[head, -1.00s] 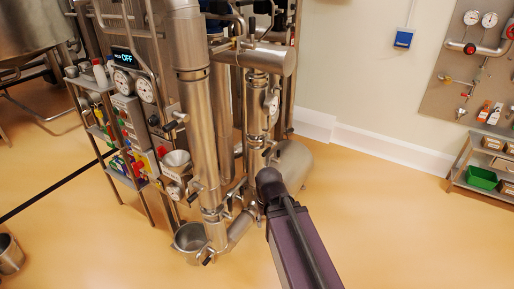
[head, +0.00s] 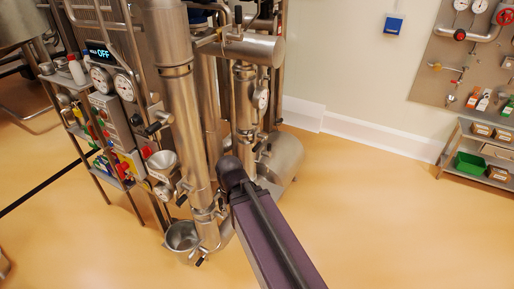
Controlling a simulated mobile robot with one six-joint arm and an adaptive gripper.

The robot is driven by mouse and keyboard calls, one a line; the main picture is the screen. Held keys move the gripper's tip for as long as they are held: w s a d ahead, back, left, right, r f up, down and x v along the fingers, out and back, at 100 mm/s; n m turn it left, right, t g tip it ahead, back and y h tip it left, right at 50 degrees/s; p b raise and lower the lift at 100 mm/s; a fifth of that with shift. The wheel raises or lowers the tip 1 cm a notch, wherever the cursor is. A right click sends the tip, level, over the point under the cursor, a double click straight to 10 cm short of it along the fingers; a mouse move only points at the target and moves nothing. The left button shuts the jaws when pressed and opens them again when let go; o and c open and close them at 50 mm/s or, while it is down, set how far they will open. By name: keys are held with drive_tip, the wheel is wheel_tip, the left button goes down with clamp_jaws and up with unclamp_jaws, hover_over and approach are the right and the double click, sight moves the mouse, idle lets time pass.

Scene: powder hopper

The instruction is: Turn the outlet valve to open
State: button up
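A tall steel pipe column (head: 188,125) stands at the centre left in the head view. Small fittings with dark handles (head: 200,261) sit at its foot, above and beside a steel pot (head: 181,237) on the floor. I cannot tell for certain which fitting is the outlet valve or how its handle is set. My purple arm reaches up from the bottom and covers part of the lower pipework. My gripper does not show; it is hidden behind the arm or out of view.
A steel rack with gauges (head: 103,78) and a display reading OFF (head: 101,52) stands at the left. A horizontal cylinder (head: 281,158) lies behind my arm. A low shelf with a green bin (head: 469,163) is at the right. The floor between is clear.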

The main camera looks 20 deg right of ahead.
sight(260, 143)
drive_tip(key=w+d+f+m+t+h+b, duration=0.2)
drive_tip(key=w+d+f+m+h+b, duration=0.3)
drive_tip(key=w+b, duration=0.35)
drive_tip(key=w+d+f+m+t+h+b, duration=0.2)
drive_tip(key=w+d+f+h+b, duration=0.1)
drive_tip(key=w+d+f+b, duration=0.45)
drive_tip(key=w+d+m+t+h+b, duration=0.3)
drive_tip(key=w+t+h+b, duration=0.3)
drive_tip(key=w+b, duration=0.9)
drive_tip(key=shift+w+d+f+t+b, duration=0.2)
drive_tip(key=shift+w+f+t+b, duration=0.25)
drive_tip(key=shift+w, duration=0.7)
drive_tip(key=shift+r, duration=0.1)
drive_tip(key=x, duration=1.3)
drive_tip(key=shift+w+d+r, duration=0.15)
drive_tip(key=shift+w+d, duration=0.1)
